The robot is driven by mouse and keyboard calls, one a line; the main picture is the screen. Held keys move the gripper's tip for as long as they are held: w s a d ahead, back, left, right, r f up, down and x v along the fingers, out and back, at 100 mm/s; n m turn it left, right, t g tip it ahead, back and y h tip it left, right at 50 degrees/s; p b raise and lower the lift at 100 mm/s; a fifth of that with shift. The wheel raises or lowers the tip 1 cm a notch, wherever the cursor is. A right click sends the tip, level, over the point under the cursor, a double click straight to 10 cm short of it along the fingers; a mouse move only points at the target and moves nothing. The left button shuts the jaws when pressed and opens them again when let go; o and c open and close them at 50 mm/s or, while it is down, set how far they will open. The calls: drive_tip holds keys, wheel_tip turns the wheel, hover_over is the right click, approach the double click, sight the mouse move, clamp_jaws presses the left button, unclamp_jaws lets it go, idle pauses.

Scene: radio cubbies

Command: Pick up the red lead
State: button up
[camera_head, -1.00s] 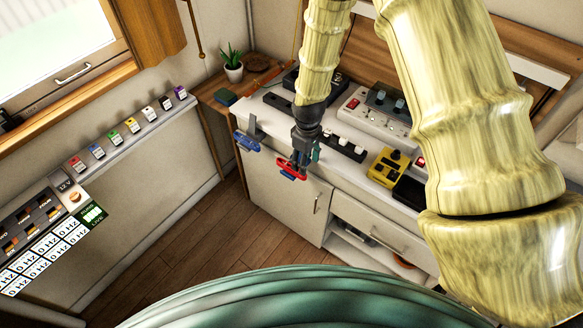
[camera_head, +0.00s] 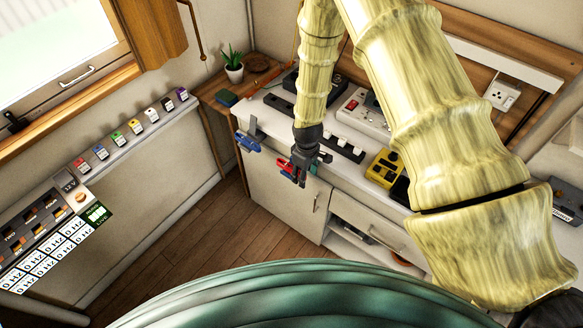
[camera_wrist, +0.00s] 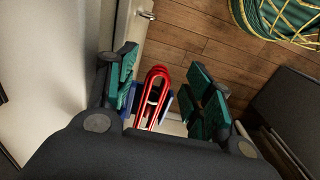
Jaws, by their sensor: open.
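The red lead (camera_head: 287,168) hangs at the front edge of the white counter (camera_head: 262,118), partly hidden by my gripper in the head view. In the wrist view the red lead (camera_wrist: 159,82) shows as narrow loops between my two green-padded fingers. My gripper (camera_head: 297,176) is beside the lead in the head view. In the wrist view my gripper (camera_wrist: 166,90) is open, with a finger on each side of the lead and a visible gap on the right. A blue piece (camera_wrist: 134,98) shows behind the red loops. I cannot tell whether a finger touches the lead.
A blue lead (camera_head: 247,142) hangs left of the red one. Black, grey and yellow devices (camera_head: 384,168) stand on the counter. Cabinet doors (camera_head: 270,190) lie below it. A plant (camera_head: 233,68) is at the back corner. The wooden floor (camera_head: 190,235) is clear.

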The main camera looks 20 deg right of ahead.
drive_tip(key=shift+f, duration=0.15)
drive_tip(key=shift+c, duration=0.4)
drive_tip(key=c, duration=1)
drive_tip(key=shift+c, duration=0.2)
